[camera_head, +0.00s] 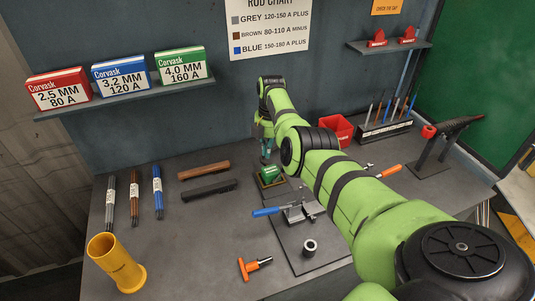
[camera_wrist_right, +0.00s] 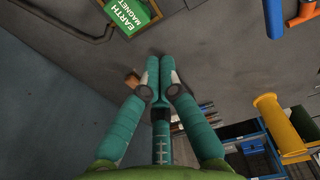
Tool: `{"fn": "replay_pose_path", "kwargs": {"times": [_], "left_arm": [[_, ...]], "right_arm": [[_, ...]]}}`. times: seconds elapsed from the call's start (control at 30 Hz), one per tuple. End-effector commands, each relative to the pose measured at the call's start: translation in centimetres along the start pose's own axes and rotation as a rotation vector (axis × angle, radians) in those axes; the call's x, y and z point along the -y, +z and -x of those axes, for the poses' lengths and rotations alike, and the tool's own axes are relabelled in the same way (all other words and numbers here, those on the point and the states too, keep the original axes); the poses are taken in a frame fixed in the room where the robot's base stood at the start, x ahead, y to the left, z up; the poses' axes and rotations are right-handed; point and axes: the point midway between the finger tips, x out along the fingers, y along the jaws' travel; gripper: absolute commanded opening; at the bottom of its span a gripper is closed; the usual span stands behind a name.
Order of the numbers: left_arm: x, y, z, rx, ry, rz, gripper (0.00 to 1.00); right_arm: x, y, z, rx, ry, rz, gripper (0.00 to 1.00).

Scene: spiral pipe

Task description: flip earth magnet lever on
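The earth magnet (camera_head: 271,174) is a green block on a dark base near the middle of the bench in the head view. Its green face with white "EARTH MAGNET" lettering shows at the top left of the right wrist view (camera_wrist_right: 127,14), partly cut off. I cannot make out its lever in either view. My right gripper (camera_head: 265,156) points down just behind the magnet, and looks apart from it. In the right wrist view its teal fingers (camera_wrist_right: 160,62) are together with nothing between them. My left gripper is not in view.
A clamp with a blue handle (camera_head: 266,212) and an orange T-handle tool (camera_head: 250,268) lie in front of the magnet. Brown (camera_head: 203,170) and black (camera_head: 208,190) bars lie to its left. A yellow tube (camera_head: 115,262) stands front left. A red bin (camera_head: 337,130) is behind my right arm.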

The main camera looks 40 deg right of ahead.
Motion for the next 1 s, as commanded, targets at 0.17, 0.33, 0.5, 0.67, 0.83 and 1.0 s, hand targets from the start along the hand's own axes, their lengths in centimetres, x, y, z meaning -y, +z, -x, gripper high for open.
{"fn": "replay_pose_path", "kwargs": {"times": [0.17, 0.33, 0.5, 0.67, 0.83, 1.0], "left_arm": [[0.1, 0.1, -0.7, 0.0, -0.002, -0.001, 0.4], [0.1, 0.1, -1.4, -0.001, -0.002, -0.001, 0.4], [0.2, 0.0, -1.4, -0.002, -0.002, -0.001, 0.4], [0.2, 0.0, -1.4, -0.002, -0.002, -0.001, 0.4], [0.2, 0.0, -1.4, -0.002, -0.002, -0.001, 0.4], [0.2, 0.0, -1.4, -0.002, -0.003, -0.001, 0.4]], "right_arm": [[0.0, 1.1, 3.0, 0.001, 0.001, 0.0, 0.0], [0.0, 1.6, 4.7, 0.0, -0.002, 0.002, 0.0], [0.1, 1.8, 5.3, 0.0, -0.004, 0.003, 0.0], [0.1, 1.8, 5.3, 0.0, -0.003, 0.003, 0.0], [0.1, 1.8, 5.3, 0.0, -0.003, 0.002, 0.0], [0.1, 1.8, 5.3, 0.0, -0.003, 0.002, 0.0]]}}
